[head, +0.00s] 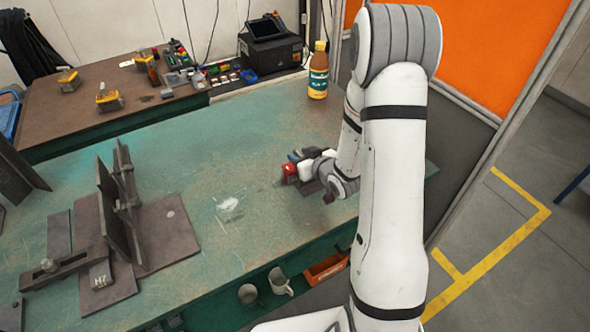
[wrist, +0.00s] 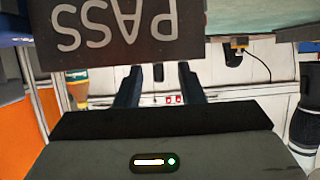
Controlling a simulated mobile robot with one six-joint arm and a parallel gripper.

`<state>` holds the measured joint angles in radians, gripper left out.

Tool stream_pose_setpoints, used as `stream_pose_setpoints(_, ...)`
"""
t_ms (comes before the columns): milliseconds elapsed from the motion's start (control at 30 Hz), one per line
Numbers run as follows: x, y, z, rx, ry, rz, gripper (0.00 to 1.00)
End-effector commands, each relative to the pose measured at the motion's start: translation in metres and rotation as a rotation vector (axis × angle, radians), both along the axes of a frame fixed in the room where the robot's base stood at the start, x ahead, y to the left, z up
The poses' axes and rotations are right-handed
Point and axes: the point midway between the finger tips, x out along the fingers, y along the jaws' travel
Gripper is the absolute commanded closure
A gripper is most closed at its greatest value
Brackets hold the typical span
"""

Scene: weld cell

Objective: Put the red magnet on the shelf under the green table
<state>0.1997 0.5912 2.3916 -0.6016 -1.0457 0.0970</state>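A small red block (head: 290,172), which looks like the red magnet, is on the green table (head: 170,150) near its right end. The red block does not show there. The shelf (head: 240,300) under the table shows along the front edge.
A dark plate marked PASS (wrist: 125,30) is close to my gripper. A bottle (head: 318,72) stands behind. Two mugs (head: 279,282) and an orange bin (head: 327,268) are on the shelf. Steel fixtures (head: 118,205) fill the left; the table's middle is mostly clear.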

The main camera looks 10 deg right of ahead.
Motion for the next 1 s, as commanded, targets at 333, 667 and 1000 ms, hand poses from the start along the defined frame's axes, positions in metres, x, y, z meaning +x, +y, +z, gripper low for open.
stream_pose_setpoints(333,0.0009,-0.0001,-0.001,-0.001,0.001,-0.001,0.75)
stream_pose_setpoints(667,0.0006,-0.0004,-0.001,0.0,0.001,-0.002,1.0)
stream_pose_setpoints(1000,0.0002,-0.0007,-0.0018,0.0,0.003,-0.003,1.0)
